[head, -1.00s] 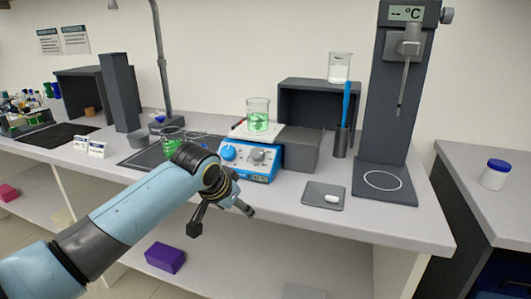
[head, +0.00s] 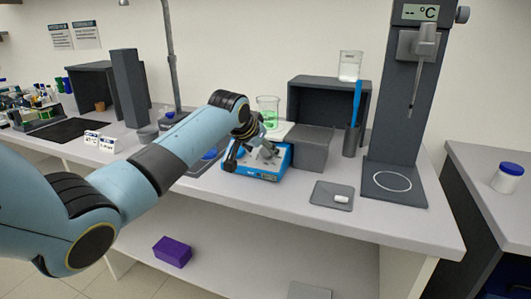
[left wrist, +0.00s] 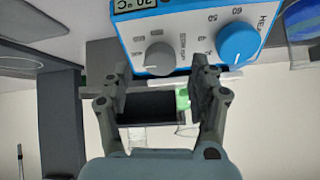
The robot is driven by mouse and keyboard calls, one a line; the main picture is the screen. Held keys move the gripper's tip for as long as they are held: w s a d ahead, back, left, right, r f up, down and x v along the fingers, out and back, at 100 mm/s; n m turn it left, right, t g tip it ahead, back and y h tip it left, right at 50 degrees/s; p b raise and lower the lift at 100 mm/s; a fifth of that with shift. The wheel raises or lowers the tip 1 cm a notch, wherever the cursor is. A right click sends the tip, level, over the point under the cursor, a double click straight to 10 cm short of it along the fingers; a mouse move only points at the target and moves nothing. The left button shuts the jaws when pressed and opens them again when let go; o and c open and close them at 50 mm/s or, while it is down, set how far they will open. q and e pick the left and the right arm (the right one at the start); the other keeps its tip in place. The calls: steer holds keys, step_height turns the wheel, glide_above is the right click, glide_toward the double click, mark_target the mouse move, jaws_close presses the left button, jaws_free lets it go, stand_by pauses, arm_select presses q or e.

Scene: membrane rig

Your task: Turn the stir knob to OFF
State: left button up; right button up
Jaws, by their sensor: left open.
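The blue and white hotplate stirrer (head: 258,173) stands near the bench's front edge, partly covered by my left gripper (head: 262,148) in the head view. In the left wrist view its panel shows upside down, with a grey knob (left wrist: 160,57) beside a larger blue knob (left wrist: 238,42) marked HEAT. My left gripper (left wrist: 160,70) is open there, its two fingers on either side of the grey knob. Contact cannot be told. A beaker with green liquid (head: 268,116) stands on the stirrer's top plate. My right gripper is not in view.
A dark grey box (head: 308,149) stands right of the stirrer. A small grey tray (head: 322,197) with a white bar lies farther right, before a tall stand (head: 394,150) with a display. A purple box (head: 172,252) is on the lower shelf.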

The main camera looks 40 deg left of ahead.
mark_target(266, 152)
arm_select(q)
steer(key=shift+x, duration=1.65)
steer(key=c, duration=1.1)
steer(key=shift+c, duration=0.3)
